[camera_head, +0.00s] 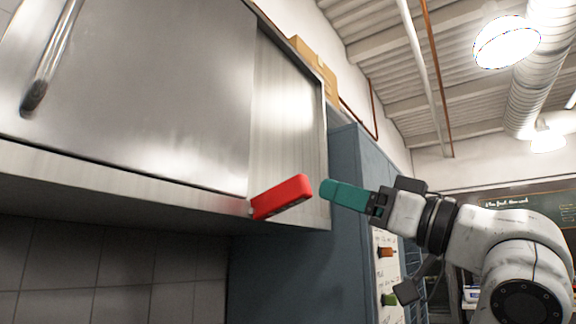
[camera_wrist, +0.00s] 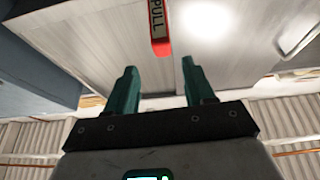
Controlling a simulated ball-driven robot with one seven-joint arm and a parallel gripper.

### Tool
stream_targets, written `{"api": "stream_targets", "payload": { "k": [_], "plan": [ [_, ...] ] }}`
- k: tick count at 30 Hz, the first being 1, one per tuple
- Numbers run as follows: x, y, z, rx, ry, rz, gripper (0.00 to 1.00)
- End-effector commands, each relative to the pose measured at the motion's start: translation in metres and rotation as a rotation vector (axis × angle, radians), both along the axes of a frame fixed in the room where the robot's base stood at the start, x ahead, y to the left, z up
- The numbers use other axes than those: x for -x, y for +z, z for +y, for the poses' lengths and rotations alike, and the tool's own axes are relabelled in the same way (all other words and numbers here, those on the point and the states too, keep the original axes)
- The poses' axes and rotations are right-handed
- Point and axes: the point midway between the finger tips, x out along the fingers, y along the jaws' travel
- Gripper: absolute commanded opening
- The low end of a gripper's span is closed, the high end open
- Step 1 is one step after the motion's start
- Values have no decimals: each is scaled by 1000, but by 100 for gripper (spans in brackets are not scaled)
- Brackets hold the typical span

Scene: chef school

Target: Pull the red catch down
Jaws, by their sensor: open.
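The red catch (camera_head: 282,197) sticks out from the lower edge of a metal wall cabinet (camera_head: 150,80), near its right end. My gripper (camera_head: 325,190) has teal fingers and is just right of the catch in the head view, with a small gap. In the wrist view my gripper (camera_wrist: 158,65) is open, its two fingers apart, with the end of the catch ahead between the fingertips. Nothing is held.
A metal bar handle (camera_head: 52,55) is on the cabinet door at the left. A tall blue-grey cabinet (camera_head: 290,265) stands below and behind. Cardboard boxes (camera_head: 312,65) lie on top of the wall cabinet. A white board (camera_head: 390,280) hangs on the tall cabinet's side. The space under the catch looks clear.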

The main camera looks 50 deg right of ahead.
Motion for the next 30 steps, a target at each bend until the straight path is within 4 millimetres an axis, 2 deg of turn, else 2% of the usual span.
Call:
{"api": "stream_targets", "payload": {
  "k": [4,11,21,24,30],
  "plan": [
    [-3,-3,3,-22,21,30,53],
    [-22,9,4,-22,23,29,53],
    [-76,28,6,-21,21,27,53],
    [-88,32,6,-20,22,27,53],
    [-100,36,7,-19,19,26,53]
  ]
}}
